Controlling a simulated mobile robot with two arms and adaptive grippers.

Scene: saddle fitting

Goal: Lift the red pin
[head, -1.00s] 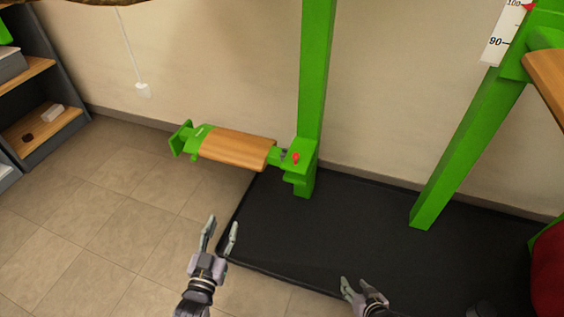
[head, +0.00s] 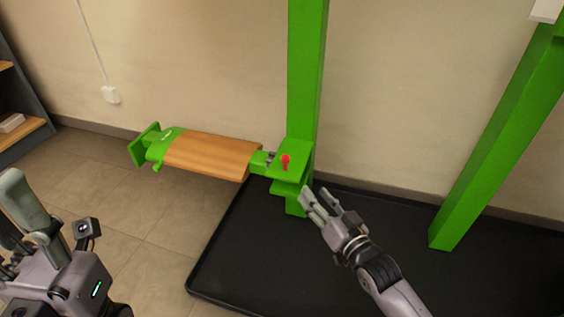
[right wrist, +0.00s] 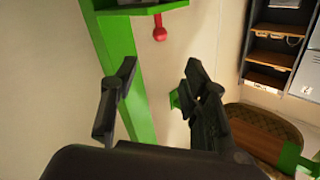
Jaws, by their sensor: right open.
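The red pin (head: 286,161) has a round head and stands up from the green bracket (head: 296,150) at the foot of the green post. It sits beside the inner end of the saddle (head: 212,153), a wooden board with green ends. My right gripper (head: 318,192) is open and empty, just right of and below the pin in the head view, apart from it. In the right wrist view the pin (right wrist: 159,28) shows beyond the gap between the open fingers (right wrist: 160,78). My left gripper (head: 12,205) is at the left edge, partly cut off, away from the pin.
The green post (head: 307,70) rises right behind the pin, and a slanted green beam (head: 490,140) stands at the right. A black mat (head: 250,255) covers the floor below. A shelf (head: 20,125) stands at the far left.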

